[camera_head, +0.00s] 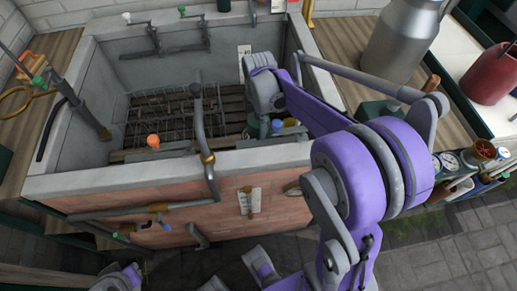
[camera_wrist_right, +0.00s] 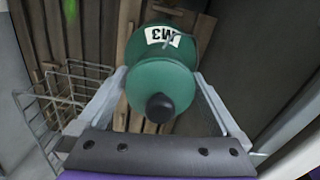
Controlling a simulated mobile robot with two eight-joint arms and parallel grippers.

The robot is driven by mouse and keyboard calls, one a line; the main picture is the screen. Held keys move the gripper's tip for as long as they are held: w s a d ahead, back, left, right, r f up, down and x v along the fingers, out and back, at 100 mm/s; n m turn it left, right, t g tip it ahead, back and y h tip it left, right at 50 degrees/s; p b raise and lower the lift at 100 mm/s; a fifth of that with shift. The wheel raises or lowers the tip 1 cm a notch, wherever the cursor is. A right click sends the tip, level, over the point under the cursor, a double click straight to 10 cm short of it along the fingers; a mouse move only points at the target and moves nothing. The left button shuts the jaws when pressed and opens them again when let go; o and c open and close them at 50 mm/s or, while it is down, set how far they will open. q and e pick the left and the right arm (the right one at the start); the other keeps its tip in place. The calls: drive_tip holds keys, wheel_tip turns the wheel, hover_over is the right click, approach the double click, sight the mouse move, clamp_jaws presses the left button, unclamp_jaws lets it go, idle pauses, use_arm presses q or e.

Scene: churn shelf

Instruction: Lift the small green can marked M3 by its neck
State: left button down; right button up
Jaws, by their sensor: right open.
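The small green can marked M3 (camera_wrist_right: 163,75) fills the middle of the right wrist view. Its white M3 label appears upside down, and its black cap (camera_wrist_right: 160,107) points toward my wrist. My right gripper (camera_wrist_right: 163,92) is open, with one finger on each side of the can; I cannot tell whether either touches it. In the head view, my right arm reaches over the front wall into the grey basin (camera_head: 165,188). A bit of green (camera_head: 277,125) shows beside my wrist there, probably this can; the arm hides most of this area.
Wooden slats (camera_wrist_right: 90,30) and a wire rack (camera_wrist_right: 55,100) lie close to the can. The basin also holds an orange-topped item (camera_head: 153,141) and an upright pipe (camera_head: 198,110). A metal churn (camera_head: 402,45) and a dark green container (camera_head: 372,112) stand right of the basin.

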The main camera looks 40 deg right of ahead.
clamp_jaws()
idle(0.4)
drive_tip(key=shift+r, duration=0.1)
